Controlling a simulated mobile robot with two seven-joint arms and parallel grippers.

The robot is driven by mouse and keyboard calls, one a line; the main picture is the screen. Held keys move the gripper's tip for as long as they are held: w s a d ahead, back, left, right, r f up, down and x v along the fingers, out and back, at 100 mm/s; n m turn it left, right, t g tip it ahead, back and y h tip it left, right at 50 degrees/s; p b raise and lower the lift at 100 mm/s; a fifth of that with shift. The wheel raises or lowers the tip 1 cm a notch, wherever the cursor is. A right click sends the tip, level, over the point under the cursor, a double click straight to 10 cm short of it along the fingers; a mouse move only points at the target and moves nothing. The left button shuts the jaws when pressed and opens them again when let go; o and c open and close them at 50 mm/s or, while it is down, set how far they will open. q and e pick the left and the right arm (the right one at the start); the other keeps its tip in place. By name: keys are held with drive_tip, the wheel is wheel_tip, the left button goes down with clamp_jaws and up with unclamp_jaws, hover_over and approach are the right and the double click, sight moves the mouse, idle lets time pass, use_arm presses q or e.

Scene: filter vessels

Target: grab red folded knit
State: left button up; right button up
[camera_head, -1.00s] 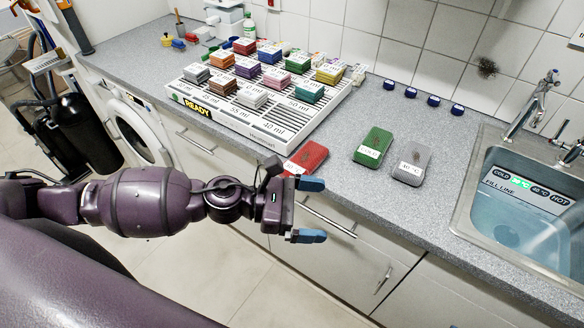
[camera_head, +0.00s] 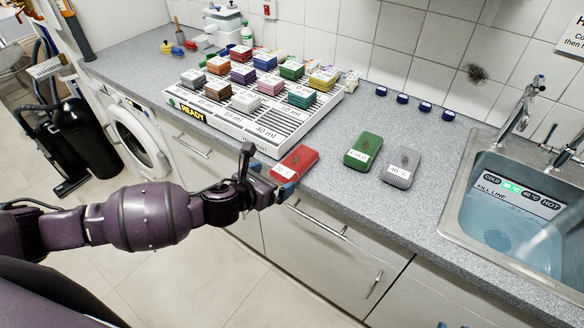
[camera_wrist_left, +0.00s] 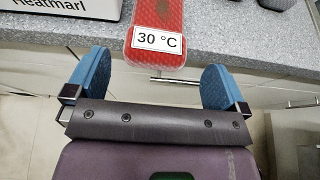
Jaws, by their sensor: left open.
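The red folded knit (camera_head: 298,160) lies flat at the front edge of the grey counter, with a white "30 °C" label on its near end. In the left wrist view the red folded knit (camera_wrist_left: 158,18) is ahead of my jaws, its label facing me. My left gripper (camera_head: 272,178) is open and empty, just off the counter's front edge. In the left wrist view its blue fingers (camera_wrist_left: 157,65) stand wide apart, one to each side of the knit's line, with the knit beyond their tips. At the head view's bottom edge a tiny blue tip shows, perhaps my right gripper's.
A green folded piece (camera_head: 363,150) and a grey one (camera_head: 402,167) lie to the right of the red one. A white rack (camera_head: 250,125) with several coloured blocks stands to the left. The sink (camera_head: 470,210) is farther right. Cabinet handles (camera_head: 318,220) stick out below the counter.

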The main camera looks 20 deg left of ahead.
sight(282, 173)
use_arm(q)
drive_tip(key=shift+x, duration=3.25)
drive_tip(key=shift+w+a+r, duration=0.1)
drive_tip(key=shift+a, duration=0.05)
drive_tip(key=shift+c, duration=0.5)
drive_tip(key=c, duration=0.7)
